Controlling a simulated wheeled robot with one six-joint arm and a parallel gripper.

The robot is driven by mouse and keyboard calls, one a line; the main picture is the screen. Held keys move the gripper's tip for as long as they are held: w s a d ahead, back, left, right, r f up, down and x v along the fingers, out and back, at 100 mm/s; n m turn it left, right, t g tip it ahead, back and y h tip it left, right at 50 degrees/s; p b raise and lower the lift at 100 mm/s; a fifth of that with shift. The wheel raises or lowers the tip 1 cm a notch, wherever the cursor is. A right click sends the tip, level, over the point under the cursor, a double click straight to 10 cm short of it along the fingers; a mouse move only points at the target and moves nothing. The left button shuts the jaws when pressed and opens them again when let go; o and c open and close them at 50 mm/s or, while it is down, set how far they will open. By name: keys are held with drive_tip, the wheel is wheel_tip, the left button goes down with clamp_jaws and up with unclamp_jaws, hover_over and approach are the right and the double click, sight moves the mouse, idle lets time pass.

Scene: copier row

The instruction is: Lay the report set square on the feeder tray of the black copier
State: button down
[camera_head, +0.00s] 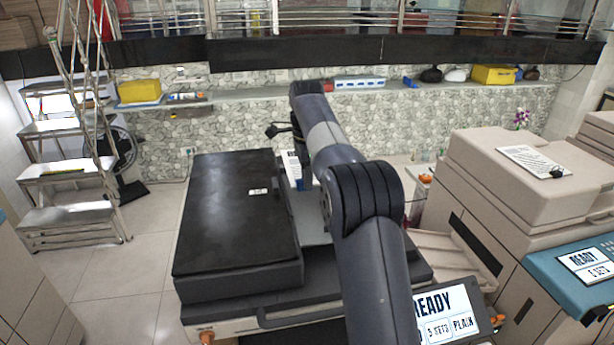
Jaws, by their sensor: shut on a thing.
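The black copier (235,215) stands in the middle of the view, with its dark lid on the left. A grey tray-like surface (312,232) shows just right of the lid, partly covered by my arm; I take it as the feeder tray. A white printed sheet, which I take as the report set (292,166), hangs near upright above the lid's far right edge. My gripper (301,155) is at its top, shut on it and mostly hidden behind my forearm. I cannot tell whether the sheet touches the copier.
A beige copier (520,185) stands at the right with a printed sheet on top. A READY panel (447,312) sits at the black copier's front right. A step ladder (75,170) stands at the left. A shelf (240,93) runs along the stone wall. Floor is clear at left.

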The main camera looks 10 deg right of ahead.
drive_tip(key=shift+f+b, duration=1.3)
drive_tip(key=shift+f, duration=2.5)
drive_tip(key=c, duration=1.3)
unclamp_jaws()
wheel_tip(320, 180, up, 11)
drive_tip(key=shift+f+p, duration=0.1)
drive_tip(key=shift+p, duration=0.55)
drive_tip(key=shift+f, duration=0.1)
